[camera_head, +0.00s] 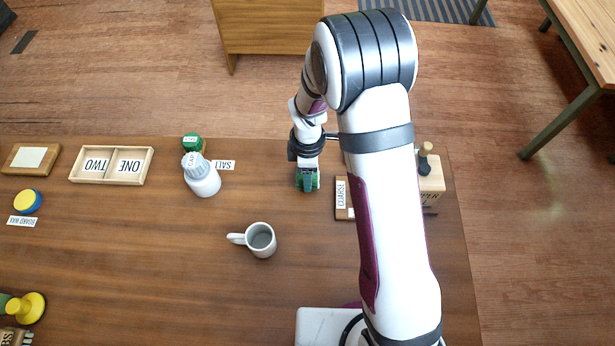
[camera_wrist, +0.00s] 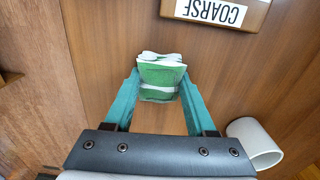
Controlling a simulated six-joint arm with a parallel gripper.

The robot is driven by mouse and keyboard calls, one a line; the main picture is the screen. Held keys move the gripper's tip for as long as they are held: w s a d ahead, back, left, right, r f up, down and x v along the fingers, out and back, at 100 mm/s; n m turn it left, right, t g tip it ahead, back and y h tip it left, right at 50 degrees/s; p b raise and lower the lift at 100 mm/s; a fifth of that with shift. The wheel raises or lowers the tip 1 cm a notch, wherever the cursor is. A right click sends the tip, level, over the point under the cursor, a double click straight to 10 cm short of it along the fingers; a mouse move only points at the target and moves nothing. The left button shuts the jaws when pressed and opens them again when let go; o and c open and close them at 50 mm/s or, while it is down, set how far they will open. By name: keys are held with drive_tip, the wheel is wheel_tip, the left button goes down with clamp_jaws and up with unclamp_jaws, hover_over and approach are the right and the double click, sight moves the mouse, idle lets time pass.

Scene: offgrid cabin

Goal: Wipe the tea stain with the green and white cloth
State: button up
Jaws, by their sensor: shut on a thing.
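My gripper (camera_head: 307,182) is over the table (camera_head: 150,240), right of the middle. In the wrist view my gripper (camera_wrist: 160,92) is shut on the folded green and white cloth (camera_wrist: 160,78), which sits between the two teal fingers. In the head view only a little green of the cloth (camera_head: 316,179) shows beside the fingers. I cannot tell whether the cloth touches the table. No tea stain can be made out in either view; it may be hidden by my arm or gripper.
A white mug (camera_head: 262,240) stands nearby, and shows in the wrist view (camera_wrist: 255,140). A block labelled COARSE (camera_head: 340,197) lies just right of my gripper. Bare wood lies between bottle and gripper.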

drive_tip(key=shift+w, duration=0.15)
drive_tip(key=shift+w, duration=0.85)
drive_tip(key=shift+w, duration=0.95)
drive_tip(key=shift+w, duration=0.9)
drive_tip(key=shift+s, duration=0.15)
